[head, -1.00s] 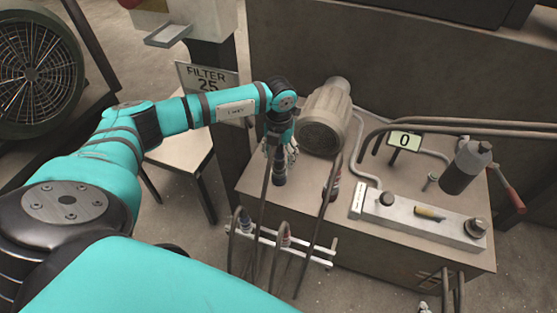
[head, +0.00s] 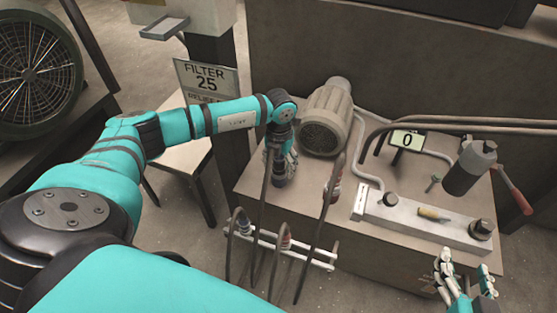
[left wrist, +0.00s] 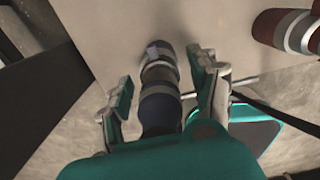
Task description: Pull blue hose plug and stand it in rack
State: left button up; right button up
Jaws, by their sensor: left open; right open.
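The blue hose plug (head: 281,182) stands at the left front of the machine's top, its dark hose hanging down in front. In the left wrist view the plug (left wrist: 158,105) shows dark blue with grey bands. My left gripper (head: 281,155) is over it and open; in the left wrist view its fingers (left wrist: 162,95) lie on either side of the plug, with gaps visible. The white-railed rack (head: 311,257) is at the front of the machine, below the plug. My right gripper (head: 466,283) is open and empty at the lower right.
A red plug (head: 334,190) stands right of the blue one and shows in the left wrist view (left wrist: 287,28). Two more hose plugs sit at the rack. A motor (head: 327,118) is just behind; a metal block (head: 420,219) and bottle-like cylinder (head: 468,168) stand right.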

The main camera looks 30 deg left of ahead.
jog(key=shift+s+f, duration=0.1)
jog(key=shift+f, duration=0.05)
dwell(0.7)
jog(key=shift+s+d+f+g, duration=0.15)
jog(key=shift+s+f+g, duration=0.15)
jog(key=shift+f, duration=0.2)
jog(key=shift+s+f, duration=0.1)
dwell(0.5)
pick_arm(q)
jog(key=shift+p, duration=0.3)
pick_arm(e)
jog(key=shift+s+d+f+g+h, duration=0.2)
jog(key=shift+d+f+g+h, duration=0.1)
jog(key=shift+f+g, duration=0.1)
pick_arm(q)
jog(key=shift+c, duration=0.2)
grip_shut()
pick_arm(e)
jog(key=shift+a, duration=0.1)
pick_arm(q)
jog(key=shift+r, duration=0.1)
pick_arm(e)
jog(key=shift+s, duration=0.1)
